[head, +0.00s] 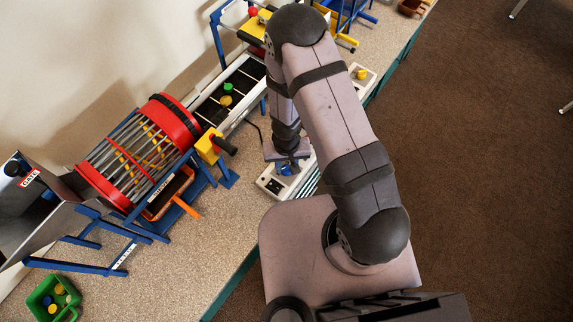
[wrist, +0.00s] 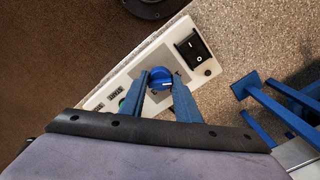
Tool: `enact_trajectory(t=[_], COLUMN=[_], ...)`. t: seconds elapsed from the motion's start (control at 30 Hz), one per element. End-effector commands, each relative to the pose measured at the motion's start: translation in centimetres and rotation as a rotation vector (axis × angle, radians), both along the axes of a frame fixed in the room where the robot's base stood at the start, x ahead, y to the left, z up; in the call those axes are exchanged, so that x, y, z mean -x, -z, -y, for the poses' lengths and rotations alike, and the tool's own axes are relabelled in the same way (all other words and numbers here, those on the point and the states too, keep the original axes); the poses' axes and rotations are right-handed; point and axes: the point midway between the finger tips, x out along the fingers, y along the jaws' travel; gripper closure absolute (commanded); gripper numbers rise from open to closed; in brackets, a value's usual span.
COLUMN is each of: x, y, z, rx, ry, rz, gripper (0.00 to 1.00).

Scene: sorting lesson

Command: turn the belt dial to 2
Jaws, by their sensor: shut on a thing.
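The belt dial is a round blue knob (wrist: 161,78) with a white mark, set on a white control panel (wrist: 120,88). In the wrist view my gripper (wrist: 159,82) has its two blue fingers on either side of the knob, shut on it. The mark points toward the right; the numbers around the dial are too small to read. In the head view the knob (head: 284,168) shows just below my gripper, on the white panel (head: 268,184) at the table's front edge. My arm hides part of the panel there.
A black rocker switch (wrist: 193,47) sits on the panel beside the knob. A red-ended drum sorter (head: 160,112) and a conveyor belt (head: 215,108) with green and yellow pieces stand to the left. A green bin (head: 36,300) holds small pieces at the lower left.

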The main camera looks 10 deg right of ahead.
Motion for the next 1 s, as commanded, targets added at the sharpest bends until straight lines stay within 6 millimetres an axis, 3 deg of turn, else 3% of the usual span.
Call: enact_trajectory(t=[0.27, 1.0], x=[0.01, 0.01], y=[0.01, 0.01], z=[0.00, 0.01], rx=[0.000, 0.000], ry=[0.160, 0.817], rz=[0.000, 0.000], gripper=[0.93, 0.93])
